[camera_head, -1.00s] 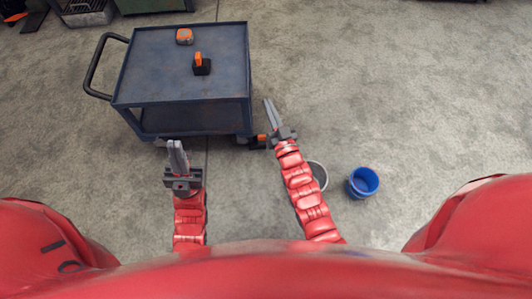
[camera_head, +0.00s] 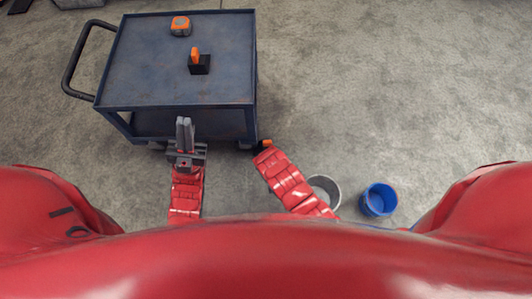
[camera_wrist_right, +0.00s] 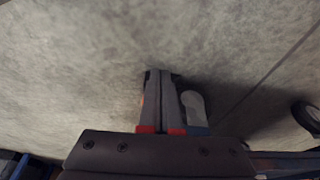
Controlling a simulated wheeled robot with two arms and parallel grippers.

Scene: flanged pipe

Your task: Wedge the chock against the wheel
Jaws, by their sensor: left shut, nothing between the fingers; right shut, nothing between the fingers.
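The chock, black with an orange part (camera_head: 267,144), is on the floor beside the cart's near right wheel (camera_head: 246,146). My right forearm covers part of it. In the right wrist view my right gripper (camera_wrist_right: 162,75) is shut and empty, pointing at the floor. A dark and orange edge of the chock (camera_wrist_right: 144,101) shows just behind its fingers, and a pale wheel (camera_wrist_right: 194,106) is close on their right. I cannot tell whether the fingers touch the chock, or whether chock and wheel touch. My left gripper (camera_head: 185,121) is shut and empty before the cart's near side.
The blue cart (camera_head: 140,70) carries an orange-and-grey device (camera_head: 180,26) and a black block with an orange upright part (camera_head: 199,64). A grey bucket (camera_head: 326,188) and a blue bucket (camera_head: 379,200) stand right of my right arm. The floor farther right is clear.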

